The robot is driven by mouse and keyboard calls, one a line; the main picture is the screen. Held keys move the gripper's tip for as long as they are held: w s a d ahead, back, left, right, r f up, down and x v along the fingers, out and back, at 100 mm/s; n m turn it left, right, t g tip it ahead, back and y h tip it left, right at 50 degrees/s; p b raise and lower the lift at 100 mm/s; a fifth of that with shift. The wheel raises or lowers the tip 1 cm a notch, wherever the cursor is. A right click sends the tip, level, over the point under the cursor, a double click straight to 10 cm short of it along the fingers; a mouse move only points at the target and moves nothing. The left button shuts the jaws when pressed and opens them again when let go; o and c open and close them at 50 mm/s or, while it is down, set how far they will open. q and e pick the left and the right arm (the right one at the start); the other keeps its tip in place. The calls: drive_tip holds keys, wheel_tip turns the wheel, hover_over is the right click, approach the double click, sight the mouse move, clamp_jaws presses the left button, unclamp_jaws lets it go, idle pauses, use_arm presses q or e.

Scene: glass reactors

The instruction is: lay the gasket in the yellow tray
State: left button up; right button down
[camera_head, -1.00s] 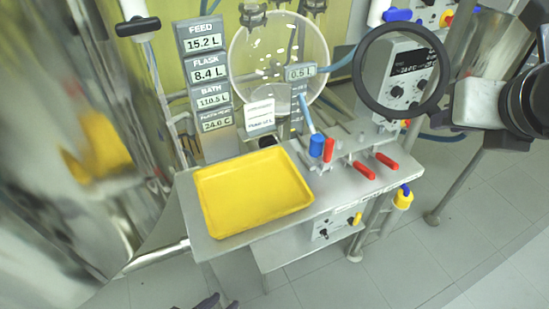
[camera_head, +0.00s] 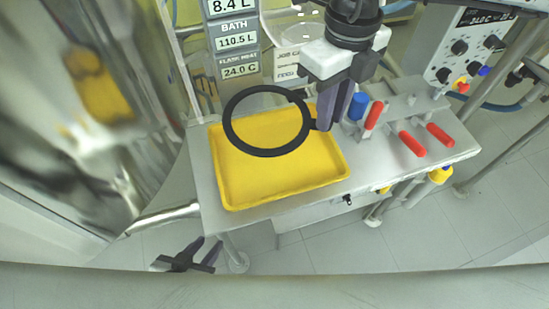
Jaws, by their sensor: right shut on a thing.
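The gasket is a black ring (camera_head: 231,128) in the head view. My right gripper (camera_head: 322,124) is shut on its right edge. The ring is over the back left part of the yellow tray (camera_head: 290,186), and the yellow floor shows through it. It looks held above the tray, though the exact height is hard to tell. The tray lies empty on a steel bench. My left gripper (camera_head: 192,256) is low at the bottom left, in front of the bench, with its fingers apart and nothing between them.
Red-handled valves (camera_head: 411,143) and a blue cap (camera_head: 358,106) stand on the bench right of the tray. A display column (camera_head: 236,42) rises behind it. A shiny steel vessel (camera_head: 80,130) fills the left side. A control box (camera_head: 480,45) is at the back right.

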drive_tip(key=shift+a+f, duration=0.25)
drive_tip(key=shift+f, duration=0.1)
drive_tip(key=p, duration=0.1)
approach(318, 162)
drive_tip(key=shift+g, duration=0.3)
wheel_tip(318, 162, down, 5)
drive_tip(key=shift+w+f, duration=0.1)
drive_tip(key=c, duration=1.9)
unclamp_jaws()
drive_tip(key=r, duration=0.8)
drive_tip(key=r+b, duration=0.1)
drive_tip(key=r, duration=0.3)
drive_tip(key=shift+w+a, duration=0.35)
